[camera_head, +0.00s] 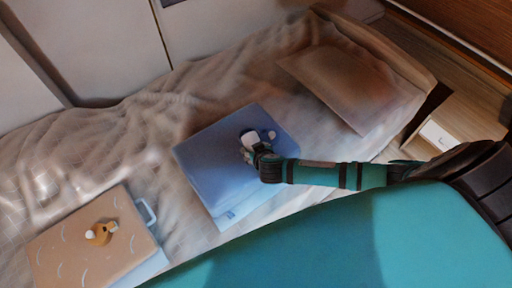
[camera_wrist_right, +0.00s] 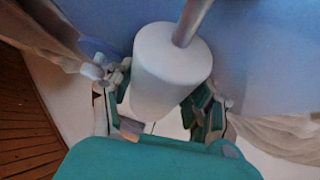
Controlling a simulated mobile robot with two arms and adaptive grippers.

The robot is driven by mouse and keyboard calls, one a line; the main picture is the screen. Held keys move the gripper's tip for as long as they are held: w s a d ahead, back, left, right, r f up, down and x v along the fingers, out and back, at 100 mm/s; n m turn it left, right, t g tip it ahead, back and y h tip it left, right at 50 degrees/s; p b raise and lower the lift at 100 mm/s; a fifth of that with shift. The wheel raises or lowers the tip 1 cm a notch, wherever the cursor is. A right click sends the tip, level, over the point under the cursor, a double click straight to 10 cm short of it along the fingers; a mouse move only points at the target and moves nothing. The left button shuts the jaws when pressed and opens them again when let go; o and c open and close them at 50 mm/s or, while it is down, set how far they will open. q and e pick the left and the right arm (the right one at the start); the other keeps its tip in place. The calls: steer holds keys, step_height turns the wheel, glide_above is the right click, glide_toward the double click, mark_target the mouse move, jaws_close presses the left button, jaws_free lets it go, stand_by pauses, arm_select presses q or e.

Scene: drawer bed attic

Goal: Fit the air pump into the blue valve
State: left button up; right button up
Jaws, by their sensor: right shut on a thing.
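My right gripper (camera_head: 252,150) is over the blue inflatable block (camera_head: 205,165) in the head view. It is shut on the air pump (camera_head: 248,138), a white cylinder. In the right wrist view the pump (camera_wrist_right: 165,75) sits between the green fingers of the gripper (camera_wrist_right: 165,105), with a grey metal rod (camera_wrist_right: 190,22) rising from its end. A small blue piece, which looks like the blue valve (camera_head: 269,135), shows just right of the pump on the block. I cannot tell whether pump and valve touch. My left gripper is not in view.
A tan patterned block (camera_head: 75,245) with an orange and white valve piece (camera_head: 98,233) lies at the lower left. A brown pillow (camera_head: 340,85) lies at the upper right of the rumpled bed (camera_head: 180,95). A wooden shelf (camera_head: 450,105) stands right of the bed.

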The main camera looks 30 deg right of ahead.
steer(key=shift+f, duration=0.1)
steer(key=o, duration=1.4)
steer(key=shift+f+b, duration=0.15)
steer(key=shift+b, duration=0.3)
steer(key=v, duration=1.7)
steer(key=shift+s+d+b, duration=0.1)
steer(key=shift+s+b, duration=0.1)
steer(key=shift+b, duration=0.15)
